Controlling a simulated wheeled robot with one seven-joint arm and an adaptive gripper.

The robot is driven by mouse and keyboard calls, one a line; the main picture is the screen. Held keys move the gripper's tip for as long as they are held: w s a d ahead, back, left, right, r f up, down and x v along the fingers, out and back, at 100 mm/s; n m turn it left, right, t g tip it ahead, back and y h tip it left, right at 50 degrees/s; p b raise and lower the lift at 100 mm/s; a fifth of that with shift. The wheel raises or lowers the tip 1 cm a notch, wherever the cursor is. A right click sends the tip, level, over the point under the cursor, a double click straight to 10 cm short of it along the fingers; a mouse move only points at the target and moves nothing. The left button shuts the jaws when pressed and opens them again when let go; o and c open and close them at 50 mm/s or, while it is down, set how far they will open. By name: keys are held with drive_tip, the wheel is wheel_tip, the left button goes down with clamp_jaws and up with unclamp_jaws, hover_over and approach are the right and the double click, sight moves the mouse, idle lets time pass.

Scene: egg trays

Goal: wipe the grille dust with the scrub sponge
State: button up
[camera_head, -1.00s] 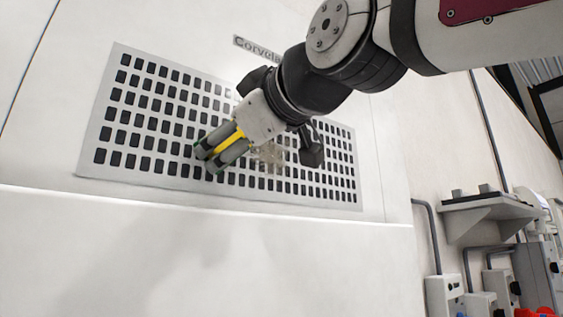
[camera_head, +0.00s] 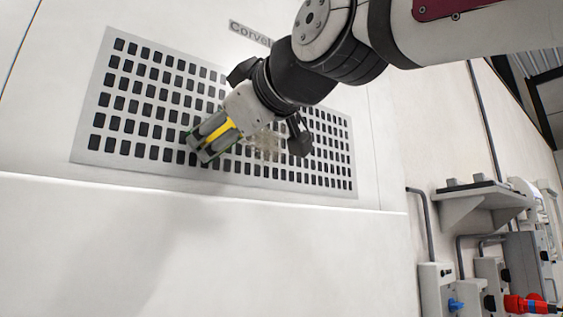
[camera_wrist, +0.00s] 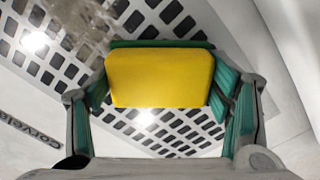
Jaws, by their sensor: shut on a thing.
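The scrub sponge (camera_wrist: 160,80) is yellow with a dark green scrub face on its far side. My gripper (camera_head: 208,138) is shut on it, with a finger on each side in the wrist view. The sponge also shows as a yellow strip (camera_head: 220,132) between the fingers in the head view. The grille (camera_head: 130,172) is a pale plate with rows of dark slots on a white wall. The dust (camera_head: 266,143) is a brownish-grey smudge right of my gripper, partly hidden by it; it also shows in the wrist view (camera_wrist: 82,25). I cannot tell whether the sponge touches the grille.
A name label (camera_head: 250,32) sits above the grille, partly hidden by my arm. At the right, a grey shelf (camera_head: 480,205) and electrical boxes with a red plug (camera_head: 525,304) are on the wall. A ledge line runs below the grille.

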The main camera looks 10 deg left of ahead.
sight(267, 151)
drive_tip(key=shift+x, duration=0.9)
drive_tip(key=shift+w+d+f+b, duration=0.15)
drive_tip(key=shift+w+d+b, duration=0.45)
drive_tip(key=shift+b, duration=0.5)
drive_tip(key=shift+w+d+b, duration=0.7)
drive_tip(key=shift+b, duration=0.15)
drive_tip(key=shift+w+d+b, duration=0.5)
drive_tip(key=shift+w+b, duration=0.2)
drive_tip(key=shift+w, duration=0.1)
drive_tip(key=shift+w+d+b, duration=0.75)
drive_tip(key=shift+w+d, duration=0.3)
drive_tip(key=shift+w, duration=0.2)
drive_tip(key=shift+w+d+b, duration=0.3)
drive_tip(key=shift+w+d, duration=0.4)
